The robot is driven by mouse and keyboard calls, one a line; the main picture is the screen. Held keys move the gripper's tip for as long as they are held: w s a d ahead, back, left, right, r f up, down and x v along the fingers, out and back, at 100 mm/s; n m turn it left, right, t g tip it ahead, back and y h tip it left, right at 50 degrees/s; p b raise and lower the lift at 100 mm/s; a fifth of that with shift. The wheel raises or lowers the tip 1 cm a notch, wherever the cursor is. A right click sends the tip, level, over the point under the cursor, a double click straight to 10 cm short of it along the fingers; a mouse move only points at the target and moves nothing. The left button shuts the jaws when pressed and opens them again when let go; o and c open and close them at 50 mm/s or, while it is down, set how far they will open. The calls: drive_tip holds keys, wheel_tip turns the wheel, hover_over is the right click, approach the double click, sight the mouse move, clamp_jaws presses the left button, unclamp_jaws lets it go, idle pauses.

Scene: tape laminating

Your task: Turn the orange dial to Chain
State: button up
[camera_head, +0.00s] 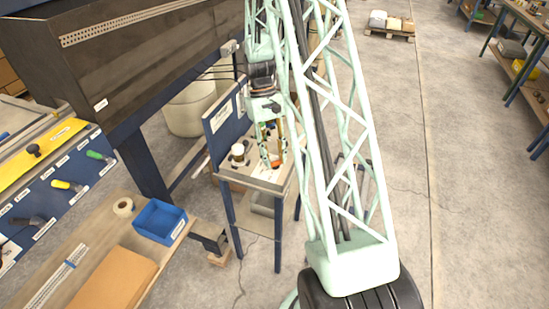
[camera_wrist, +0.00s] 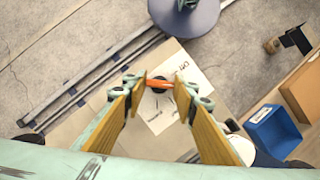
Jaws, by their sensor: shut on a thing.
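The orange dial (camera_wrist: 160,84) has a bar-shaped handle on a dark round base and sits on a pale printed plate in the wrist view. The word "Off" is legible on the plate; other lettering is too small to read. The dial also shows as an orange spot (camera_head: 277,164) on the small stand in the head view. Which mark the dial points to cannot be told.
The stand (camera_head: 264,181) has a blue back panel (camera_head: 222,121) and a white cylinder (camera_head: 238,152) left of the dial. A blue bin (camera_head: 160,221) and a tape roll (camera_head: 123,207) lie on the wooden bench at lower left.

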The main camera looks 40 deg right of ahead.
drive_tip(key=o, duration=0.9)
drive_tip(key=shift+r, duration=0.1)
drive_tip(key=shift+v, duration=5.9)
drive_tip(key=shift+r, duration=0.15)
